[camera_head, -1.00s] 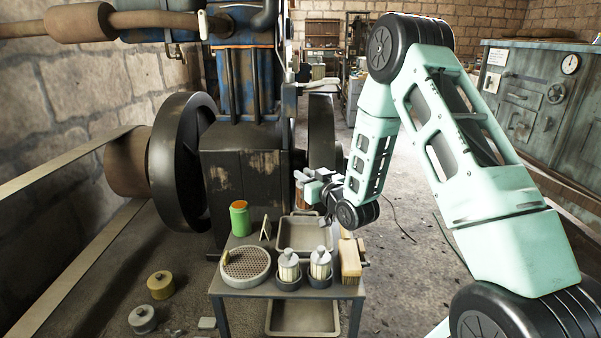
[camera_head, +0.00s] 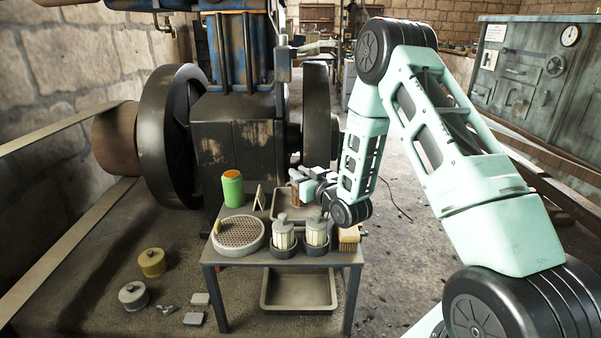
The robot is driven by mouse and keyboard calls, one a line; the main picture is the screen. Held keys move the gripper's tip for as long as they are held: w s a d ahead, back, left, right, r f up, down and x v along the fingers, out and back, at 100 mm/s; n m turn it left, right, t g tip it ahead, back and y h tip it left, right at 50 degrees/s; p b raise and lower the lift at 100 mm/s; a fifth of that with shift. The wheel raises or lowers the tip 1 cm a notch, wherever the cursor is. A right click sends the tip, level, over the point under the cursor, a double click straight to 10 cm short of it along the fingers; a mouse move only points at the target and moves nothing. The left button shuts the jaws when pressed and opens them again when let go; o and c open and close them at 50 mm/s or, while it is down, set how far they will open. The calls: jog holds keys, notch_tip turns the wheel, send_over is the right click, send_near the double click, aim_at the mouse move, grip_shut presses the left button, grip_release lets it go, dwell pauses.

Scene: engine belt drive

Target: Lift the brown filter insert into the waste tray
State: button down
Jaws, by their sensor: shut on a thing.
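My gripper (camera_head: 301,184) is shut on the brown filter insert (camera_head: 294,194), a small brown piece that hangs roughly upright from the jaws and is partly hidden by them. In the head view the insert overlaps the back part of a shallow grey tray (camera_head: 277,216) on the small table. I cannot tell whether it is above the tray or touching it. My arm's wrist hides the tray's right side. A second grey tray (camera_head: 300,304) lies on the lower level, below the tabletop.
On the table stand a green can (camera_head: 232,190), a round mesh sieve (camera_head: 238,234), two pale filters (camera_head: 284,232) in dark cups and a tan block (camera_head: 349,236). The black engine (camera_head: 240,145) stands behind. Loose jars (camera_head: 151,262) lie on the floor at left.

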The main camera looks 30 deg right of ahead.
jog(key=shift+f, duration=0.45)
jog(key=shift+s+f+b, duration=0.1)
jog(key=shift+f+b, duration=0.4)
jog(key=shift+f, duration=0.05)
jog(key=c, duration=1.2)
grip_release()
jog(key=shift+c, duration=0.2)
jog(key=shift+f, duration=0.1)
notch_tip(320, 180, up, 15)
jog(key=p, duration=0.9)
jog(key=shift+f, duration=0.15)
